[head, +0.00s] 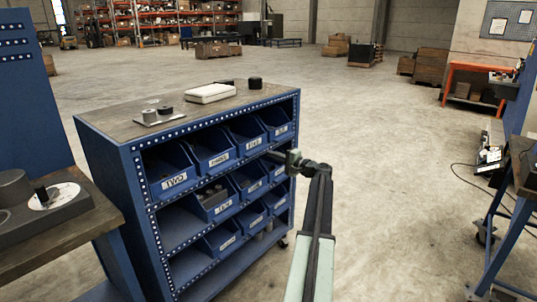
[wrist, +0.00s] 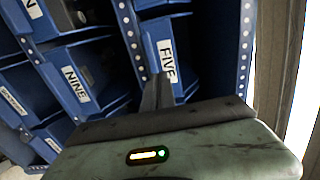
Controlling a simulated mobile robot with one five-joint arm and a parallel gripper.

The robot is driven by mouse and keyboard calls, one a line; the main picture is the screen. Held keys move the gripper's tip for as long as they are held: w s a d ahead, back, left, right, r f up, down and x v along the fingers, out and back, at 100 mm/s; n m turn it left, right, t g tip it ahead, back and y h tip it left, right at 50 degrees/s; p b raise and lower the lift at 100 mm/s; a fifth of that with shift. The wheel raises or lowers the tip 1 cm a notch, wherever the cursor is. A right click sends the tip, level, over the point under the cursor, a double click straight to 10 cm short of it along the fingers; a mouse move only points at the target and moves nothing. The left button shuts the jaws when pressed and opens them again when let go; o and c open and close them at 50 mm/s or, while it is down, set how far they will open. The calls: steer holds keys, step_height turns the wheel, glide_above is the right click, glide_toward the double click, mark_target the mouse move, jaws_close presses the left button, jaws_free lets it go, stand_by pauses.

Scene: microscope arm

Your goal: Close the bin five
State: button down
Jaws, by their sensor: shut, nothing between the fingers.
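Bin five is a blue bin with a white label. It is at the right end of the top row of the shelf unit in the head view (head: 276,121) and right of centre in the wrist view (wrist: 166,40). My gripper (head: 276,156) is at the shelf's front, just below bin five in the head view. In the wrist view the dark fingers (wrist: 160,82) are together and empty, with their tips beside the lower end of the FIVE label. I cannot tell whether they touch the bin, or how far it sticks out.
Bin nine (wrist: 75,85) is beside the fingers in the wrist view. Several other labelled bins fill the blue shelf unit (head: 145,215). A white case (head: 211,93) lies on its top. A workbench (head: 60,235) stands at left.

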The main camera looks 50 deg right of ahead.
steer(key=s, duration=0.9)
steer(key=shift+a+f, duration=0.2)
steer(key=shift+a, duration=0.05)
